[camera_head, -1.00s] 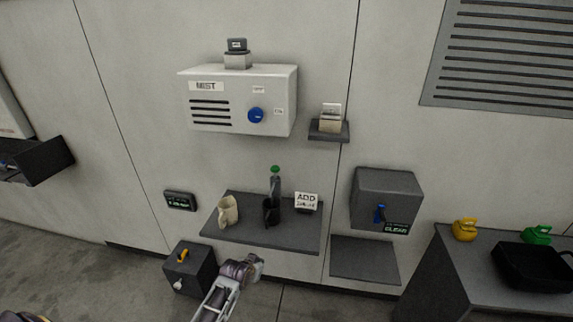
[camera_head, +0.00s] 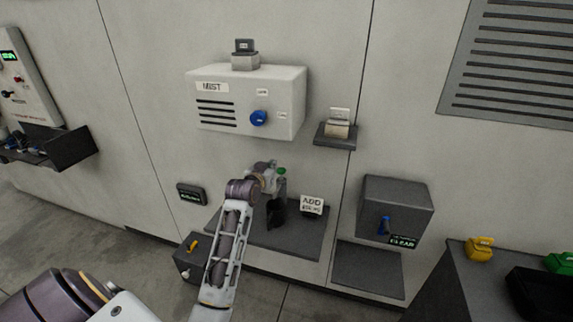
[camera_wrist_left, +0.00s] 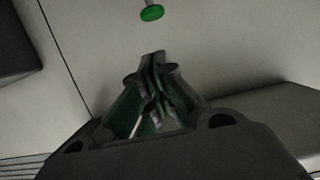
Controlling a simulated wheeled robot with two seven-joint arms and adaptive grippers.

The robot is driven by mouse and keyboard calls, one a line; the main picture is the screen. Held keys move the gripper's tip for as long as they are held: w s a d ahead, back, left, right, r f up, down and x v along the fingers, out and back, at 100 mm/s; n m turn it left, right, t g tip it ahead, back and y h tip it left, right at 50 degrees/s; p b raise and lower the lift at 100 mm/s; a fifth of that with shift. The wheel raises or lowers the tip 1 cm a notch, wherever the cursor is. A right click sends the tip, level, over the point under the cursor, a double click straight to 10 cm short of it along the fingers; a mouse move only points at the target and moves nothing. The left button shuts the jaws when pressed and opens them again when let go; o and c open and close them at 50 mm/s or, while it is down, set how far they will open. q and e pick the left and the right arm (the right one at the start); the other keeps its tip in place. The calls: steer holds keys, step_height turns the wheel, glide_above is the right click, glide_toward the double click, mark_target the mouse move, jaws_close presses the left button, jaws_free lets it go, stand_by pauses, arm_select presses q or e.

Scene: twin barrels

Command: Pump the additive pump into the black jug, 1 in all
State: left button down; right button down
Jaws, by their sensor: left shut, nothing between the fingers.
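The additive pump's green head (camera_head: 281,171) shows just right of my left gripper (camera_head: 272,168); its bottle is mostly hidden. In the left wrist view the round green head (camera_wrist_left: 152,13) is at the top edge, ahead of and apart from the fingertips (camera_wrist_left: 155,62). The gripper is shut and empty. The black jug (camera_head: 277,214) stands on the dark shelf (camera_head: 290,242), below the gripper and left of the white ADD sign (camera_head: 312,205). The light jug is hidden behind my left arm. My right gripper is out of view.
The white MIST box (camera_head: 250,100) with a blue knob hangs above the shelf. A small ledge (camera_head: 335,140) and a dark box with a blue tap (camera_head: 396,208) are to the right. A dark box (camera_head: 190,262) stands low, left of my forearm.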

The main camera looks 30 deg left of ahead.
arm_select(q)
steer(key=shift+w+a+r, duration=0.1)
steer(key=shift+a+r, duration=0.05)
steer(key=shift+r, duration=0.6)
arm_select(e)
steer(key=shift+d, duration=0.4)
arm_select(q)
steer(key=shift+w+f, duration=0.1)
steer(key=shift+w, duration=0.1)
steer(key=p, duration=0.2)
glide_above(280, 172)
steer(key=shift+f, duration=3.2)
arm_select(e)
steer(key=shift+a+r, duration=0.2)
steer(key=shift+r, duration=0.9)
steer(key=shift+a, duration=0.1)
